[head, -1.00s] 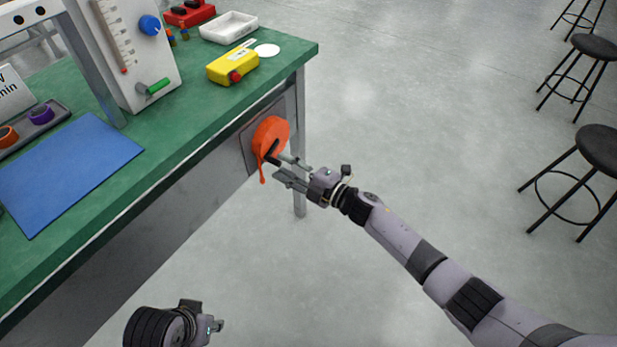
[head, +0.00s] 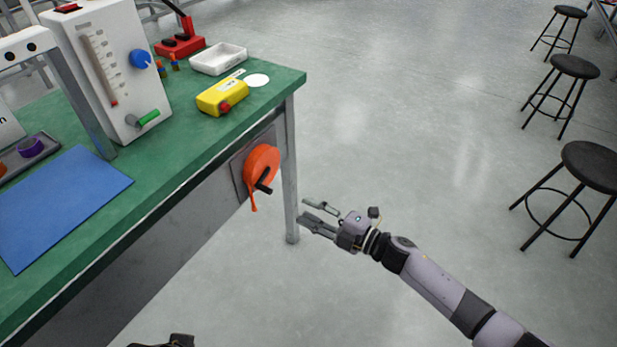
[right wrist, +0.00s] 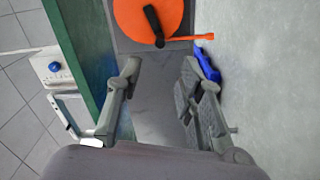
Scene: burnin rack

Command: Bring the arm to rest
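My right gripper (head: 320,216) is open and empty in the head view, in free air to the right of the bench's front leg. In the right wrist view its two fingers (right wrist: 160,95) stand wide apart with nothing between them. An orange reel (head: 262,165) with a black crank handle is mounted on the bench's side panel, up and left of the gripper and apart from it. The reel also shows at the top of the right wrist view (right wrist: 140,22). Of my left arm, only a dark piece shows at the bottom edge; its fingers are out of view.
The green bench (head: 215,130) carries a blue mat (head: 65,205), a yellow box (head: 222,97), a white tray (head: 218,58) and a white panel device (head: 105,70). Black stools (head: 590,167) stand at the right. The floor between them is clear.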

